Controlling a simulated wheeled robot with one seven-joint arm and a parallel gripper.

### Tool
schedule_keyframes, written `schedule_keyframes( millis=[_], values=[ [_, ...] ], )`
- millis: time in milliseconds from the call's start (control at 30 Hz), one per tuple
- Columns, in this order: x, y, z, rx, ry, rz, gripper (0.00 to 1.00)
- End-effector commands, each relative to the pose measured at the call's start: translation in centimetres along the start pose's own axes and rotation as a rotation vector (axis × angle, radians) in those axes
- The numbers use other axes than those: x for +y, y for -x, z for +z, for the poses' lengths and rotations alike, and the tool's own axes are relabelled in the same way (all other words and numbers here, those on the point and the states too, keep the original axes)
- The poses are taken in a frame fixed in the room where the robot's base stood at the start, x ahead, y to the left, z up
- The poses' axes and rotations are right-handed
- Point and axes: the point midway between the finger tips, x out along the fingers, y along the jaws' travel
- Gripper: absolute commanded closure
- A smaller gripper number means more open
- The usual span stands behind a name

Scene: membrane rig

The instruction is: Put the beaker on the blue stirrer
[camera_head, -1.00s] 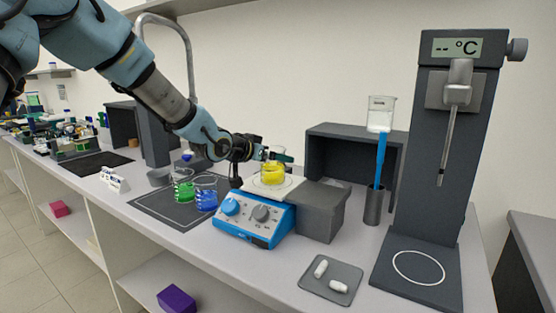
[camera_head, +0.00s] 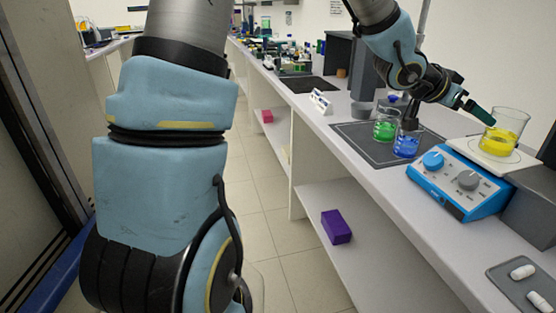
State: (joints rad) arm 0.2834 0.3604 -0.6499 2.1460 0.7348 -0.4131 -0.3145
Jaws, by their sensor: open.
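The glass beaker with yellow liquid (camera_head: 499,142) stands upright on the pale top plate (camera_head: 466,146) of the blue stirrer (camera_head: 452,186), at the right of the view. My gripper (camera_head: 474,109) is open, just left of the beaker and near its rim height. One dark green finger overlaps the beaker's upper left edge in the picture; whether it touches the glass I cannot tell. The other finger is hard to make out. Nothing shows held between the fingers.
A flask with green liquid (camera_head: 384,130) and one with blue liquid (camera_head: 406,146) stand on a dark mat (camera_head: 372,149) left of the stirrer. A grey tray with white pieces (camera_head: 510,293) lies at the front right. A purple box (camera_head: 336,227) sits on the lower shelf.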

Motion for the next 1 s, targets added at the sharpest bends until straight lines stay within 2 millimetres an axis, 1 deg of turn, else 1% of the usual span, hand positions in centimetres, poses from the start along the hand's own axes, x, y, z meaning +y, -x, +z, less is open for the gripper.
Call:
schedule_keyframes(
  millis=[33,67,100,133,167,200,267,300,367,400,467,500,600,700,733,833,1000],
  values=[
    [-2.3,1.1,1.8,-0.050,0.022,-0.062,0.00],
    [-3.8,2.0,3.1,-0.087,0.041,-0.105,0.00],
    [-5.9,3.5,5.1,-0.143,0.070,-0.169,0.00],
    [-7.6,4.9,6.8,-0.189,0.098,-0.221,0.00],
    [-9.2,6.5,8.5,-0.238,0.129,-0.274,0.00],
    [-11.2,9.0,11.0,-0.306,0.178,-0.345,0.00],
    [-13.5,13.0,14.7,-0.405,0.262,-0.444,0.00],
    [-14.6,15.9,17.1,-0.469,0.324,-0.504,0.00],
    [-15.4,20.3,20.6,-0.559,0.430,-0.585,0.00],
    [-15.4,23.1,22.7,-0.615,0.506,-0.630,0.00],
    [-14.8,27.0,25.5,-0.687,0.622,-0.683,0.00],
    [-14.1,29.3,27.0,-0.726,0.697,-0.710,0.00],
    [-11.8,33.3,29.9,-0.796,0.865,-0.744,0.00],
    [-10.0,35.4,31.3,-0.830,0.974,-0.752,0.00],
    [-9.6,35.8,31.5,-0.835,0.993,-0.752,0.00],
    [-9.1,36.2,31.8,-0.843,1.022,-0.751,0.00],
    [-9.1,36.1,31.8,-0.843,1.020,-0.751,0.00]
  ],
)
